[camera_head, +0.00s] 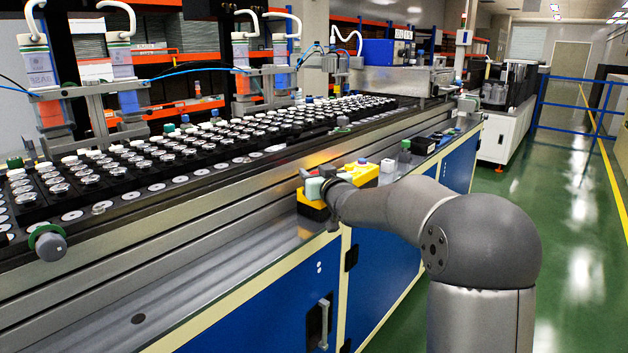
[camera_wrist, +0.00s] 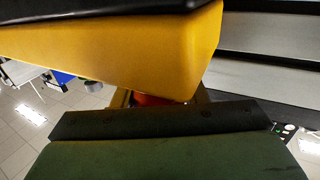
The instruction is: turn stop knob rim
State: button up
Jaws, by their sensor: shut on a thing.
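The stop knob (camera_wrist: 150,99) shows only as a small red patch below the box's edge in the wrist view. Its rim is mostly hidden, and I cannot make it out in the head view. A dark green surface with a black strip covers the lower wrist view and hides most of the hold.
A conveyor with trays of speaker parts (camera_head: 150,150) runs along the left. A grey knob with a green ring (camera_head: 48,243) is on its near rail. The green floor on the right is clear.

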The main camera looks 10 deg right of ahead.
jog(key=o, duration=1)
jog(key=p+v, duration=0.1)
jog(key=v, duration=1.6)
jog(key=shift+s+r+p, duration=0.1)
jog(key=shift+s+p, duration=0.1)
jog(key=shift+p, duration=0.2)
